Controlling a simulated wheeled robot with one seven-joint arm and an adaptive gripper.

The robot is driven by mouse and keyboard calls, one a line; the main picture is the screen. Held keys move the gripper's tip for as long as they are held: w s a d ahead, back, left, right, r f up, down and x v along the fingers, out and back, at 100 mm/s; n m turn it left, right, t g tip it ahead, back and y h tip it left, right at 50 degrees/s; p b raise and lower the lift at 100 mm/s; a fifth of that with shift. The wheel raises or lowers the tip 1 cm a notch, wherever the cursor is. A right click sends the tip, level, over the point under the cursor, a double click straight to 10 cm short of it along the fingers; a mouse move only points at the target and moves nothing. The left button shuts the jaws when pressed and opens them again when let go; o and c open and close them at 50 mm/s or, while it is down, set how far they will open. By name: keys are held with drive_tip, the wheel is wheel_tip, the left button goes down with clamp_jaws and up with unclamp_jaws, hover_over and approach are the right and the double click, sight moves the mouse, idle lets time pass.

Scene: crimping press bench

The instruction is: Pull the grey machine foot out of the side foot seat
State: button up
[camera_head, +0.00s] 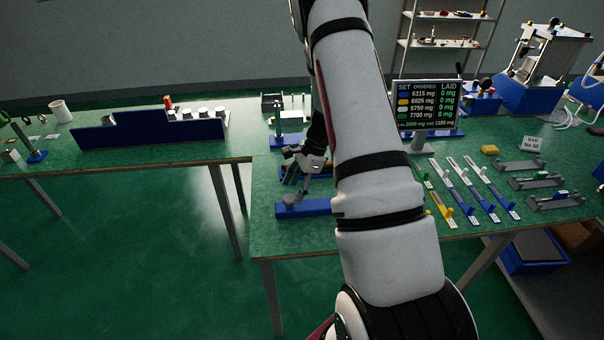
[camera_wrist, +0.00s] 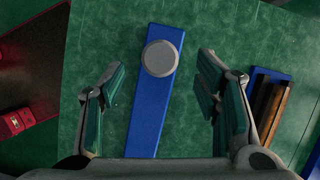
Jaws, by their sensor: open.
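The grey machine foot (camera_wrist: 160,58) shows in the wrist view as a round grey disc near the far end of a long blue bar, which looks like the side foot seat (camera_wrist: 150,112). In the head view the blue bar (camera_head: 312,208) lies near the front left edge of the right bench, partly hidden by my arm. My gripper (camera_wrist: 161,66) is open and empty, seen from above with one finger on each side of the bar and disc. The fingers appear apart from the disc; the height gap cannot be told. How the disc sits in the bar is hidden.
A blue holder with brown strips (camera_wrist: 268,105) lies right of my right finger. In the head view a display (camera_head: 428,104), coloured strips (camera_head: 442,210) and grey fixtures (camera_head: 537,182) stand right of my arm. The bench is clear left of the bar.

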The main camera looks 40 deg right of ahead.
sight(290, 198)
drive_tip(key=shift+x, duration=2.3)
drive_tip(key=c, duration=1.3)
drive_tip(key=shift+c, duration=0.2)
drive_tip(key=shift+r, duration=0.15)
drive_tip(key=shift+r+p, duration=0.4)
drive_tip(key=shift+r, duration=0.4)
drive_tip(key=shift+r, duration=0.15)
drive_tip(key=shift+r+p, duration=0.3)
drive_tip(key=shift+r, duration=1.1)
drive_tip(key=shift+r, duration=0.1)
